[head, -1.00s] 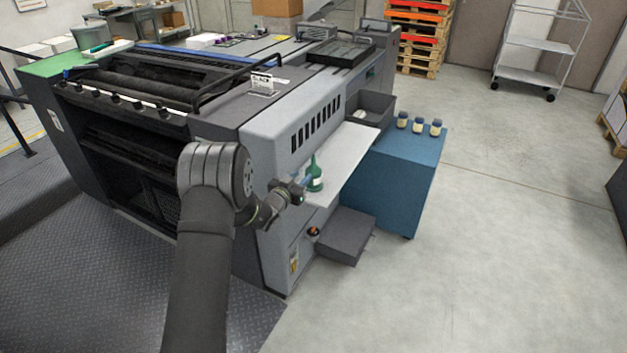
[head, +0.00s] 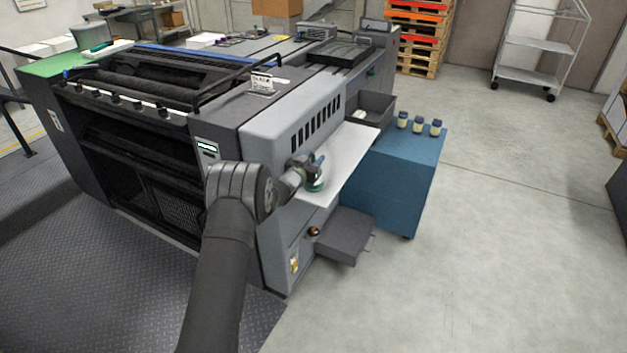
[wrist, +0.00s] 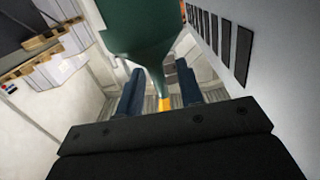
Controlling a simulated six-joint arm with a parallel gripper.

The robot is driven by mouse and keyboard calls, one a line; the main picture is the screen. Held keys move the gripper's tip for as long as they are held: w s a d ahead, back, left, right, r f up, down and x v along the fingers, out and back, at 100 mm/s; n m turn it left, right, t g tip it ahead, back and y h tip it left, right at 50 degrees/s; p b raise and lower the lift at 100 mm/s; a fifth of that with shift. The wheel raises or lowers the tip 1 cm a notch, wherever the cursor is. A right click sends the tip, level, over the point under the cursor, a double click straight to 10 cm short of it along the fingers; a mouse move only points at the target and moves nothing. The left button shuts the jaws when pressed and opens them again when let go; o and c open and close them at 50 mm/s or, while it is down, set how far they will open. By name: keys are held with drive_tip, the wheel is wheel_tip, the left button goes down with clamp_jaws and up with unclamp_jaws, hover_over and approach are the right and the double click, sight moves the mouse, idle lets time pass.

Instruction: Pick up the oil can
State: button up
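The green oil can (head: 316,186) stands on the white shelf at the side of the press, partly hidden by my gripper (head: 314,168). In the wrist view the green can (wrist: 145,25) fills the top middle, its cone narrowing to a thin spout with a yellow tip. My gripper's two blue fingers (wrist: 158,92) are apart, one on either side of the spout in the picture, with gaps visible on both sides. My gripper is open and holds nothing. Whether a finger touches the can cannot be told.
The white shelf (head: 350,160) juts from the grey press (head: 262,135). A blue cabinet (head: 395,185) stands beside it with small jars (head: 419,126) on top. A grey bin (head: 372,108) is behind the shelf. Open floor lies to the right.

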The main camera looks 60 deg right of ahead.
clamp_jaws()
idle(1.4)
